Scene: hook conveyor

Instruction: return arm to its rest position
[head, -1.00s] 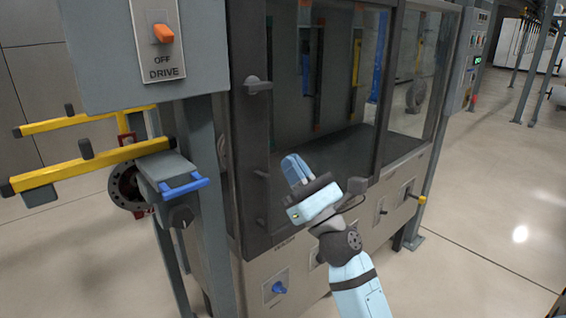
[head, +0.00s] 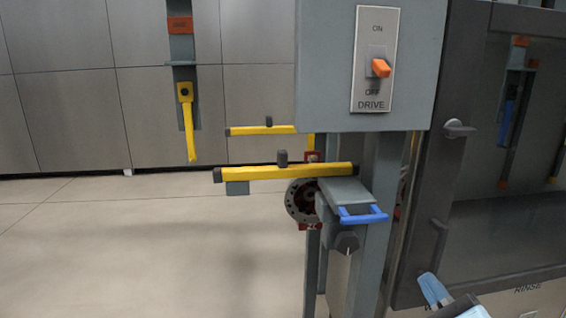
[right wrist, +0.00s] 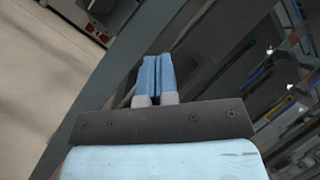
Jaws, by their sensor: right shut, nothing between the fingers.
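My right gripper (head: 432,289) shows at the bottom right edge of the head view, in front of the lower part of the dark-framed glass cabinet (head: 500,225). In the right wrist view its two blue fingers (right wrist: 157,75) are closed together with nothing between them. Most of my right arm is cut off by the lower edge of the head view. My left gripper is not in view.
The grey drive box (head: 325,60) has an orange switch (head: 381,68). Below it are a blue handle (head: 363,215) and yellow bars (head: 285,173) reaching left. A yellow hanging lever (head: 188,125) is farther back. Open floor (head: 150,250) lies at left.

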